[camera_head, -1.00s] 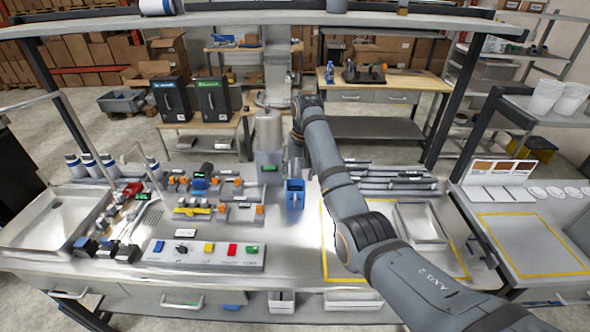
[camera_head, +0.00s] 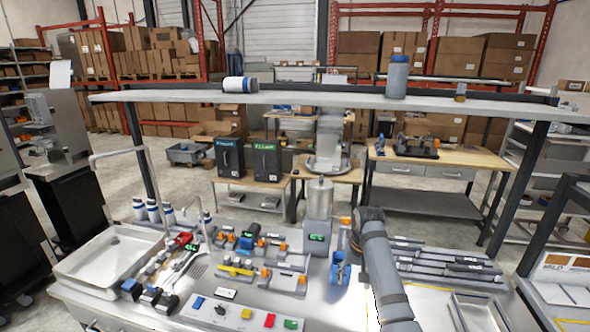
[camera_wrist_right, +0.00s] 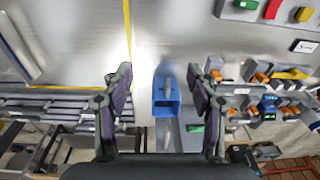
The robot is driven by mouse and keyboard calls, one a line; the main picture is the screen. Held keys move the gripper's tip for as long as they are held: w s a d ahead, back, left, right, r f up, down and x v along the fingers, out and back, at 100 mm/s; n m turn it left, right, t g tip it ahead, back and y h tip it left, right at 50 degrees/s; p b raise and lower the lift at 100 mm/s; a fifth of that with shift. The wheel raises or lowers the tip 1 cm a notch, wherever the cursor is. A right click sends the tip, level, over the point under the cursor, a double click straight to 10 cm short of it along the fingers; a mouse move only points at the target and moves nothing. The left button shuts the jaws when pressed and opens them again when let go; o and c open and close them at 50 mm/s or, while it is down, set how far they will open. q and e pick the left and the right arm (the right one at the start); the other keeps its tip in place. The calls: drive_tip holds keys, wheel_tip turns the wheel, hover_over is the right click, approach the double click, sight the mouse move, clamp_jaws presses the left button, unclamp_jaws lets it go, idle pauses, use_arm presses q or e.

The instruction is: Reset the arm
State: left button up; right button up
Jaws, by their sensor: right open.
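My right arm (camera_head: 382,265) comes up from the bottom of the head view, and its wrist end stands just right of a blue holder (camera_head: 340,270). The fingers cannot be made out in the head view. In the right wrist view my right gripper (camera_wrist_right: 160,80) is open, its two dark fingers wide apart with nothing clasped. The blue holder (camera_wrist_right: 166,97) shows between the fingers there, on the bench beyond them, with a grey piece in it. I cannot tell the exact gap. My left gripper is not in view.
A silver dispenser (camera_head: 319,205) stands left of my wrist. A button panel (camera_head: 240,313), a sink (camera_head: 105,262) and dark rails (camera_head: 445,262) are on the bench. A shelf (camera_head: 300,98) crosses above it.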

drive_tip(key=s+d+f, duration=0.3)
drive_tip(key=s+f, duration=0.5)
drive_tip(key=f, duration=0.1)
drive_tip(key=s+d+n+t+h, duration=0.1)
drive_tip(key=s+d+n+t, duration=0.2)
drive_tip(key=s, duration=2)
drive_tip(key=s+d+f+g+b, duration=0.15)
drive_tip(key=f+b, duration=0.25)
drive_tip(key=f, duration=1.4)
drive_tip(key=s+f+g+b, duration=0.15)
drive_tip(key=f+b, duration=0.25)
drive_tip(key=f, duration=1.4)
drive_tip(key=s+d+f+b, duration=0.1)
drive_tip(key=s+f+b, duration=0.3)
drive_tip(key=s+f, duration=1.4)
drive_tip(key=shift+f, duration=0.3)
drive_tip(key=shift+s+d, duration=0.1)
